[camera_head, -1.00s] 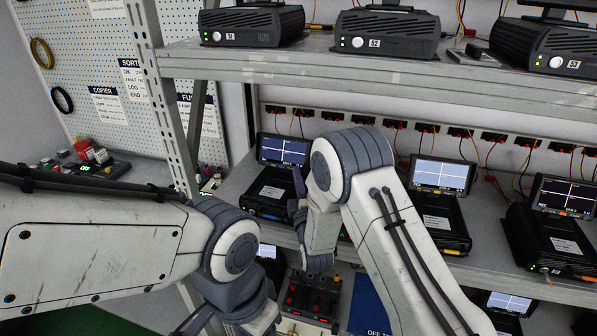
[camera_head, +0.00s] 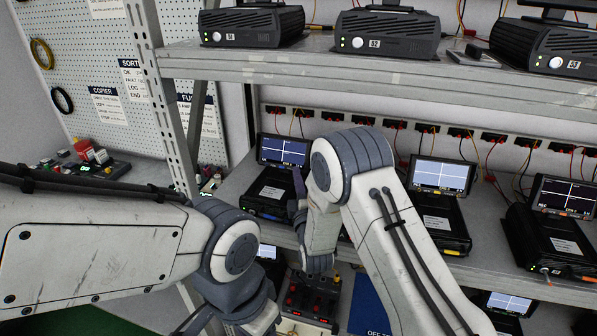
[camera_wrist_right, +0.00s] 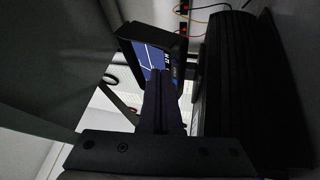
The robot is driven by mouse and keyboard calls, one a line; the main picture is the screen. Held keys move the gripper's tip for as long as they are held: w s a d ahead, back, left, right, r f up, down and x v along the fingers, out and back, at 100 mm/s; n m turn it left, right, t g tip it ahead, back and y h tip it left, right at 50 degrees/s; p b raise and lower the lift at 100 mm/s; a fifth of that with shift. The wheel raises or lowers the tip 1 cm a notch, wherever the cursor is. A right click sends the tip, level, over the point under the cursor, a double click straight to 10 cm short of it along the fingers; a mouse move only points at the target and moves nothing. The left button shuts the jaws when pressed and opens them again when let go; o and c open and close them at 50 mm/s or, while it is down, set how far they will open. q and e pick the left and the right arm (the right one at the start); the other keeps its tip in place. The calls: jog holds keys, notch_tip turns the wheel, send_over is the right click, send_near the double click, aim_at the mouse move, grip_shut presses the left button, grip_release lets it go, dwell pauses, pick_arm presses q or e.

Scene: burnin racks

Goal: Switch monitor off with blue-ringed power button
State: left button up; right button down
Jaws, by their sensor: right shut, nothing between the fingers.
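Three small monitors stand on the middle shelf in the head view: left monitor (camera_head: 283,151), middle monitor (camera_head: 441,175) and right monitor (camera_head: 566,196). All three screens are lit. My right gripper (camera_head: 299,182) is at the left monitor, just right of and below its screen, partly hidden by my arm. In the right wrist view its dark fingers (camera_wrist_right: 164,88) are shut and empty, in front of a tilted lit blue screen (camera_wrist_right: 155,60). I cannot tell whether they touch it. No blue-ringed button can be made out. My left arm crosses the lower left; its jaws are out of sight.
Black boxes numbered 51 (camera_head: 250,25), 52 (camera_head: 388,33) and 53 (camera_head: 548,45) stand on the upper shelf (camera_head: 300,66). A grey rack post (camera_head: 160,90) rises left of the left monitor. Cables hang behind the monitors. A dark ribbed body (camera_wrist_right: 245,90) lies right of the fingers.

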jog(key=shift+f, duration=0.1)
dwell(0.6)
jog(key=shift+w+d+b, duration=0.15)
jog(key=shift+w+b, duration=0.05)
jog(key=shift+b, duration=0.35)
jog(key=shift+w, duration=0.15)
jog(key=shift+w+d+f+b, duration=0.2)
jog(key=shift+w+d+b, duration=0.05)
jog(key=shift+w+b, duration=0.25)
dwell(0.4)
dwell(0.4)
jog(key=shift+s+a, duration=0.25)
jog(key=shift+s, duration=0.1)
jog(key=shift+s+a+r, duration=0.15)
jog(key=shift+s+r, duration=0.1)
jog(key=shift+s, duration=0.15)
jog(key=shift+s, duration=0.1)
